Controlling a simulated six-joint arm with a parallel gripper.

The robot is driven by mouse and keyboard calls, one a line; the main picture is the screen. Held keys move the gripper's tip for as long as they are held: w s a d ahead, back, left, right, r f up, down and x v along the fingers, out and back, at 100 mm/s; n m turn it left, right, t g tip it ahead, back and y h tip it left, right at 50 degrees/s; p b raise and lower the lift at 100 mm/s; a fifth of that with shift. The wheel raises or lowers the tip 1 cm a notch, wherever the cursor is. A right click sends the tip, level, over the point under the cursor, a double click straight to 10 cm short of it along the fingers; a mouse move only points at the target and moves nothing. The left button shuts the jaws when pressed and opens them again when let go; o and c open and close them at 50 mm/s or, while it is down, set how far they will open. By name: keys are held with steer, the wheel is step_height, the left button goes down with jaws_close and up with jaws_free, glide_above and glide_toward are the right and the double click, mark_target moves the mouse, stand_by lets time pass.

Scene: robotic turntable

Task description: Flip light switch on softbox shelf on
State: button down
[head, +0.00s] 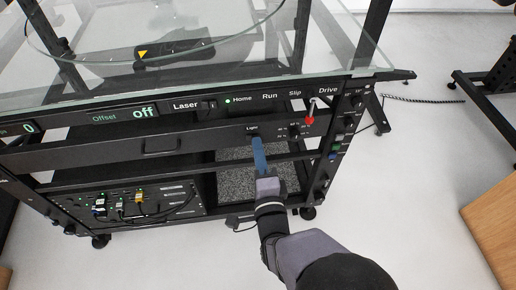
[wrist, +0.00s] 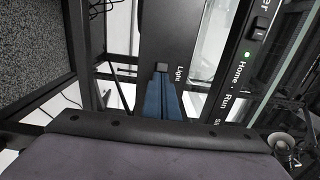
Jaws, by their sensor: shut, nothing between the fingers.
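The light switch (head: 252,130) is a small dark rocker under the label "Light" on the black front panel (head: 205,137) of the shelf. In the wrist view the switch (wrist: 162,66) shows just beyond the fingertips, beside the "Light" label on the panel (wrist: 168,33). My gripper (head: 256,142) is shut and empty, its blue fingers pointing at the switch from the front. In the wrist view the fingers (wrist: 161,78) lie side by side with their tips at the switch's edge. I cannot tell whether they touch it. The rocker's on or off position is too small to read.
A red-tipped toggle (head: 309,119) and a dark knob (head: 294,131) sit right of the switch. The laser switch (head: 211,105) is on the upper panel, below the glass top (head: 110,75). The open shelf bay (head: 240,181) is below.

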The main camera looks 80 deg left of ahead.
steer(key=shift+w+a+r+n+g+b, duration=0.1)
steer(key=shift+a+r+n+g+b, duration=0.15)
steer(key=shift+g, duration=0.25)
steer(key=shift+w+a+r+n+g+b, duration=0.1)
steer(key=shift+n+g, duration=0.25)
steer(key=shift+g, duration=0.15)
steer(key=shift+f, duration=0.1)
steer(key=w+d+p, duration=0.1)
steer(key=w+d, duration=0.2)
steer(key=d, duration=1.1)
steer(key=shift+w+f, duration=0.25)
steer(key=shift+w, duration=0.15)
